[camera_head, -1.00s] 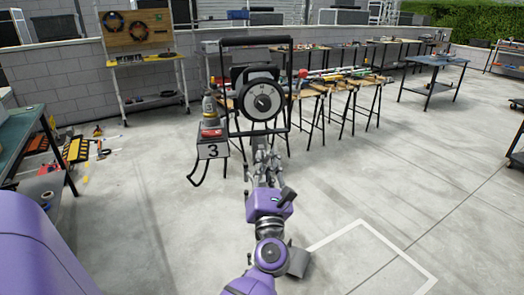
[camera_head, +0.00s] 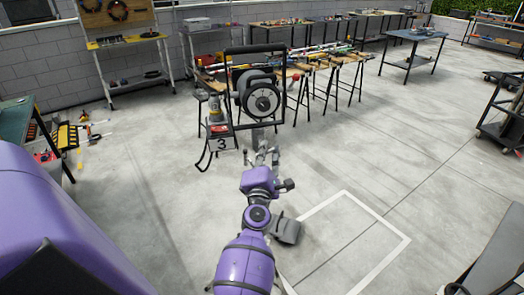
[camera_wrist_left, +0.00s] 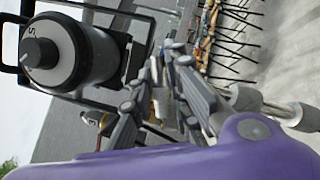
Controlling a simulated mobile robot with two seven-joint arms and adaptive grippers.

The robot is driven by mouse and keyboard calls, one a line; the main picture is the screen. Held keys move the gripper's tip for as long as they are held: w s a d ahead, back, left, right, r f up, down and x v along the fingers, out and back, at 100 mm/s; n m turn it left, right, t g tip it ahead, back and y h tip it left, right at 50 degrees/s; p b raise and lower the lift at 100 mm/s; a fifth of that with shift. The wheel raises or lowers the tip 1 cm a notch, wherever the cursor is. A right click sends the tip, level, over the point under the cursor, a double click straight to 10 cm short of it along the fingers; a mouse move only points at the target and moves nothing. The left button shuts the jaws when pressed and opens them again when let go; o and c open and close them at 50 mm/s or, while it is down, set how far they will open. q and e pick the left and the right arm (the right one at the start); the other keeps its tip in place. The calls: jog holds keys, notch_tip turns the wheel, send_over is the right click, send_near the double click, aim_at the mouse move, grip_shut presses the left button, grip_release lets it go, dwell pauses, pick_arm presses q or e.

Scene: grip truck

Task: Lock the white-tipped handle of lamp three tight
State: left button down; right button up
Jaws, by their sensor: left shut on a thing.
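Lamp three (camera_head: 262,98) is a black lamp with a white-ringed round face and a dark knob, held in a black square yoke. It also shows large at the upper left of the left wrist view (camera_wrist_left: 66,52). The number 3 sign (camera_head: 221,143) hangs just left of it. My left gripper (camera_head: 262,142), on the purple arm, is below the lamp. In the left wrist view its grey fingers (camera_wrist_left: 168,95) are closed around a small pale piece, taken as the white-tipped handle; the fingers hide most of it. My right gripper is not in view.
A grey and red device (camera_head: 216,112) stands at the lamp's left, with a black cable hanging below. Trestle tables with tools (camera_head: 320,62) stand behind the lamp. A blue-grey table (camera_head: 415,36) is farther right. The concrete floor at right is mostly clear, with white lines.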

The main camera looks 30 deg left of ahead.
pick_arm(q)
jog(key=shift+w+r+m, duration=0.1)
jog(key=shift+r+m, duration=0.15)
jog(key=shift+m, duration=0.15)
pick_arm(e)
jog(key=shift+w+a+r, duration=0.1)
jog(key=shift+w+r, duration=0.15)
pick_arm(q)
jog(key=shift+h, duration=0.3)
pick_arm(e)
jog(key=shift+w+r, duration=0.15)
pick_arm(q)
jog(key=c, duration=1.8)
grip_release()
jog(key=shift+o, duration=0.7)
jog(key=shift+f, duration=0.15)
